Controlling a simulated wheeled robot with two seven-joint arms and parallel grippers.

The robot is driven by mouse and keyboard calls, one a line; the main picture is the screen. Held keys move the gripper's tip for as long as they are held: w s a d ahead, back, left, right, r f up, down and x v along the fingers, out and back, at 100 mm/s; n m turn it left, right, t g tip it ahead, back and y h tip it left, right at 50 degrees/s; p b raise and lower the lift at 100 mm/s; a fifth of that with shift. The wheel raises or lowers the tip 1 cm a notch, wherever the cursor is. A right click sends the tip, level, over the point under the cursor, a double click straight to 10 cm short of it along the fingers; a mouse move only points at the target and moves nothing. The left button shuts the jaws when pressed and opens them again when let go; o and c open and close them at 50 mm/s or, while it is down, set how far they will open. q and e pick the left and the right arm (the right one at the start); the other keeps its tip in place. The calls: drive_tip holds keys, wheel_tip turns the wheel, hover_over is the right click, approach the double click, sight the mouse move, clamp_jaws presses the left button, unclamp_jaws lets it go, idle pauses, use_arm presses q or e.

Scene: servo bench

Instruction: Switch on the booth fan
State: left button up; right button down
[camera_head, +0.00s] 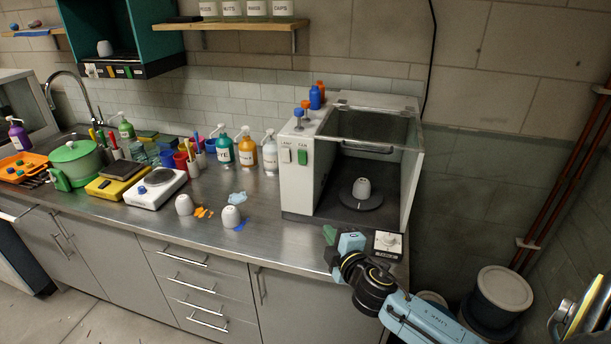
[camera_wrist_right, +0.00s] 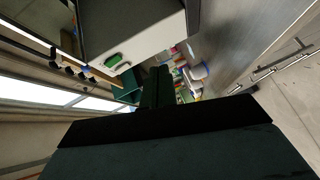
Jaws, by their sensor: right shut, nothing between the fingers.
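The booth (camera_head: 297,190) is a grey-white box at the right of the bench, with a glass top and an open front. On its front left panel are a white switch (camera_head: 286,156) labelled LAMP and a green switch (camera_head: 303,157) labelled FAN. The green switch also shows in the right wrist view (camera_wrist_right: 113,60). Whether it is pressed is too small to tell. My right gripper (camera_head: 329,235) is below and right of the switches, at the bench's front edge, apart from the panel. Its dark green fingers (camera_wrist_right: 158,88) are shut and empty. My left gripper is out of view.
A white cup (camera_head: 362,186) stands on a dark turntable (camera_head: 345,200) in the booth. A small dial box (camera_head: 388,244) is beside my right wrist. Two white cups (camera_head: 231,217) (camera_head: 184,205) stand left of the booth. The bench front (camera_head: 280,235) is mostly clear.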

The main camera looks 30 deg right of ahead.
drive_tip(key=w+r+n+t+y, duration=0.2)
drive_tip(key=r+n, duration=0.3)
drive_tip(key=r, duration=0.5)
drive_tip(key=shift+w+a+t, duration=0.3)
drive_tip(key=shift+w+t, duration=0.2)
drive_tip(key=shift+t, duration=0.2)
drive_tip(key=shift+w, duration=0.15)
drive_tip(key=p, duration=0.1)
approach(298, 153)
drive_tip(key=w+a, duration=0.3)
drive_tip(key=shift+w+d+r, duration=0.15)
drive_tip(key=shift+w+d, duration=0.55)
drive_tip(key=shift+d, duration=0.2)
drive_tip(key=shift+w+d+r, duration=0.15)
drive_tip(key=shift+w+d, duration=0.5)
drive_tip(key=shift+d, duration=0.2)
